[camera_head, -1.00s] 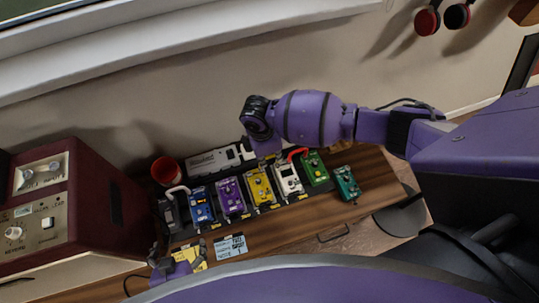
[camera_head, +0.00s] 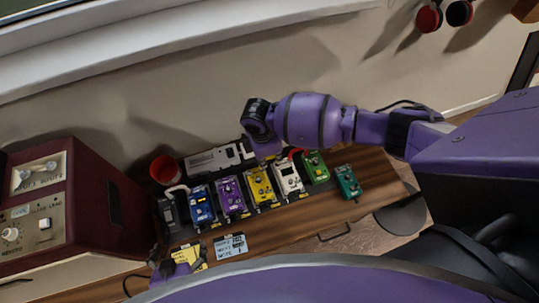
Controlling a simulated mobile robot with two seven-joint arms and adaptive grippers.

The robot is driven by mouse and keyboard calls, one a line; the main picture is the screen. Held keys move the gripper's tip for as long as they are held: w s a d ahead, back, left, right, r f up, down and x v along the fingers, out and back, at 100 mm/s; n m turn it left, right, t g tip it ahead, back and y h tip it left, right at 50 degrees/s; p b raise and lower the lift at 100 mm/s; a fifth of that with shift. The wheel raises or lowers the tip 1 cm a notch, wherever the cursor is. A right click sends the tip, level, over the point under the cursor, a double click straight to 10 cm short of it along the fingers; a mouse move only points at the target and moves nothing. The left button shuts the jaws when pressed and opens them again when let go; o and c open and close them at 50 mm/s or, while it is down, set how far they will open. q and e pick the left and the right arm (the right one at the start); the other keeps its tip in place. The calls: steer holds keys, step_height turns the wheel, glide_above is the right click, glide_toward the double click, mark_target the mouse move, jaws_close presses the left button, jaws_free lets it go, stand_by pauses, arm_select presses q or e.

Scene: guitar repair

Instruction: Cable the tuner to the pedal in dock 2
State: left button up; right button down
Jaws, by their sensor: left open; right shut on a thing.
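A row of pedals stands on a dark board. The small black pedal (camera_head: 168,211) at its left end looks like the tuner. A white patch cable (camera_head: 178,189) arches between it and the blue pedal (camera_head: 202,206). Purple (camera_head: 230,196), yellow (camera_head: 261,187), white (camera_head: 289,178) and green (camera_head: 316,167) pedals follow to the right. Dock numbers are unreadable. My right gripper (camera_head: 266,150) is shut behind the yellow and white pedals; what it holds is hidden. A red cable (camera_head: 297,152) shows beside it.
A teal pedal (camera_head: 348,182) stands apart at the right. A white power unit (camera_head: 215,159) lies behind the row, beside a red cup (camera_head: 165,170). A maroon amplifier (camera_head: 90,205) stands left.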

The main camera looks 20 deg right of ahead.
arm_select(q)
steer(key=shift+s+d+f, duration=0.15)
steer(key=shift+s, duration=0.05)
arm_select(e)
steer(key=shift+f, duration=0.25)
steer(key=c, duration=2.3)
jaws_free()
steer(key=o, duration=0.9)
arm_select(q)
steer(key=shift+a, duration=0.2)
steer(key=shift+w, duration=0.1)
arm_select(e)
steer(key=shift+r, duration=0.1)
